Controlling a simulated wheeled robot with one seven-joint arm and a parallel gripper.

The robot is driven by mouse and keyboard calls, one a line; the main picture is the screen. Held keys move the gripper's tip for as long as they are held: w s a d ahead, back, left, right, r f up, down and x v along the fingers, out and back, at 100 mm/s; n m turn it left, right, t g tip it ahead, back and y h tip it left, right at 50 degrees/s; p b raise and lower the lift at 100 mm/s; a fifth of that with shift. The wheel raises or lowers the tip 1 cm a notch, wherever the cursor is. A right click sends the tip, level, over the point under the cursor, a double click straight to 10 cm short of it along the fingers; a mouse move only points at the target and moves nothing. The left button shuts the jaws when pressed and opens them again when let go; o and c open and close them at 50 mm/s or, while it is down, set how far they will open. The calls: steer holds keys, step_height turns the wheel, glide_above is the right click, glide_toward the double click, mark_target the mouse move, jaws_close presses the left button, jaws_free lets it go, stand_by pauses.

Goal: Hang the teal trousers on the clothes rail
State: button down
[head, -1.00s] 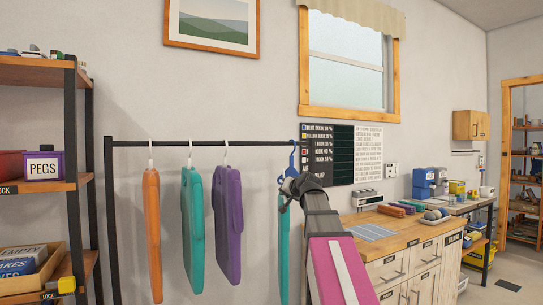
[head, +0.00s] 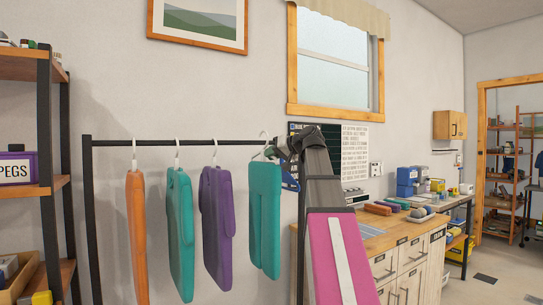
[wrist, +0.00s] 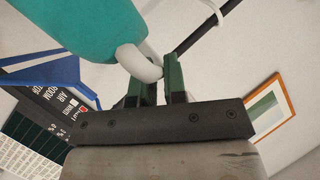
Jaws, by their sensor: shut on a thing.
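The teal trousers (head: 265,215) hang upright from a white hanger near the right end of the clothes rail (head: 110,143). The hanger's hook (head: 263,137) shows at rail height; I cannot tell whether it bears on the rail. My gripper (head: 275,152) is just right of the hook, its fingertips partly hidden by my wrist. In the wrist view, the green fingers of my gripper (wrist: 157,80) are shut at the white hanger neck (wrist: 140,62), with the teal cloth (wrist: 70,25) beyond. The dark rail (wrist: 212,32) passes close to the fingertips there.
An orange garment (head: 137,235), another teal one (head: 180,230) and a purple one (head: 216,230) hang left of the trousers. A shelf unit (head: 60,190) stands left, a wooden-topped cabinet (head: 400,238) right.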

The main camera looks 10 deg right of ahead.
steer(key=shift+w+a+f, duration=0.4)
steer(key=shift+w+a, duration=0.35)
steer(key=shift+w, duration=1.65)
steer(key=shift+w+a+f, duration=0.35)
steer(key=shift+w+a, duration=0.45)
steer(key=shift+w, duration=1.6)
steer(key=shift+w+a+f, duration=0.4)
steer(key=shift+w+a, duration=0.35)
steer(key=shift+w, duration=1.65)
